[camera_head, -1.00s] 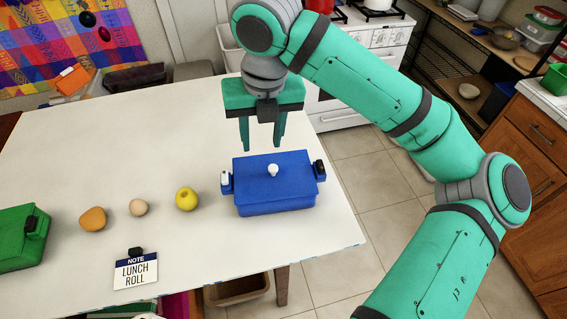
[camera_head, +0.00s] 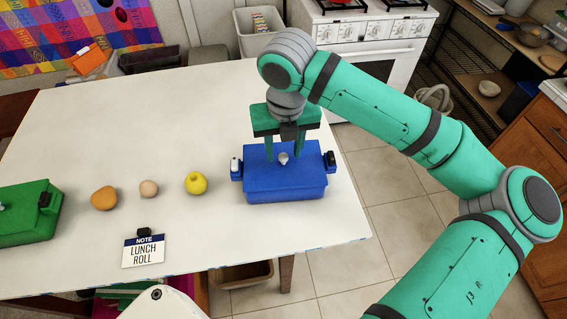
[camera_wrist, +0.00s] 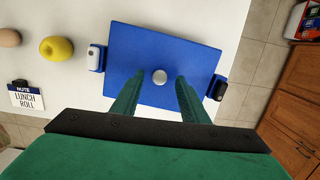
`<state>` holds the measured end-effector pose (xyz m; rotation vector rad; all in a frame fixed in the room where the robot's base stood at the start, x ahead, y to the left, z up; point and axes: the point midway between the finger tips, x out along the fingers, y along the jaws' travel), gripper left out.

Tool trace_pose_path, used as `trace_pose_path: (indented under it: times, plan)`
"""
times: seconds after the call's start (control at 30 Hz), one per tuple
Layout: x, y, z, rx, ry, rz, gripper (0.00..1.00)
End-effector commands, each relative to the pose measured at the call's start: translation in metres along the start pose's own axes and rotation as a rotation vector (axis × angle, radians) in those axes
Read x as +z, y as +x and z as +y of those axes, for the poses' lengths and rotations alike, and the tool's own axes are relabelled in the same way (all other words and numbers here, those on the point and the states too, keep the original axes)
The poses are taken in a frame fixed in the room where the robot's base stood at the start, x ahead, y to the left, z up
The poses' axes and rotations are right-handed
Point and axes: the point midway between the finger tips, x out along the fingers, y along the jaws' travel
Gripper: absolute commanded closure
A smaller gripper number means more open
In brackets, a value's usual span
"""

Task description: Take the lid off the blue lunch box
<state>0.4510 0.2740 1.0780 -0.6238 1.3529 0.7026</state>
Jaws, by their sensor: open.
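The blue lunch box (camera_head: 284,183) stands on the white table near its right edge, with its lid on. The lid (camera_wrist: 140,55) is flat and blue with a round pale knob (camera_wrist: 159,77) in its middle. A white latch (camera_head: 236,169) is on the box's left side and a black latch (camera_head: 331,160) on its right. My gripper (camera_head: 299,157) is open just above the lid. In the wrist view my two green fingers (camera_wrist: 158,84) are spread, with the knob between and slightly beyond their tips. The fingers look empty; I cannot tell whether they touch the lid.
Left of the box lie a yellow apple (camera_head: 196,183), a pale egg-like item (camera_head: 149,189) and a brown roll (camera_head: 104,198). A green box (camera_head: 28,222) stands at far left. A note card (camera_head: 143,250) reads "LUNCH ROLL". The table's back (camera_head: 150,105) is clear.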

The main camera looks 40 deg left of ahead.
Motion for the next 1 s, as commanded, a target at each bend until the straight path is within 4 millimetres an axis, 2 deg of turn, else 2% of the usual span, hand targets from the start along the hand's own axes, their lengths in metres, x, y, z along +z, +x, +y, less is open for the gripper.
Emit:
trace_pose_path:
  times: [0.1, 0.37, 0.53, 1.0]
  plan:
    - [-0.0002, 0.0098, 0.0000, 0.001, 0.001, 0.000, 0.60]
    - [-0.0001, 0.0117, -0.0001, 0.001, 0.001, -0.001, 0.60]
    - [-0.0001, 0.0115, -0.0001, 0.001, 0.001, -0.001, 1.00]
    - [0.0011, 0.0048, 0.0001, 0.000, 0.000, -0.002, 1.00]
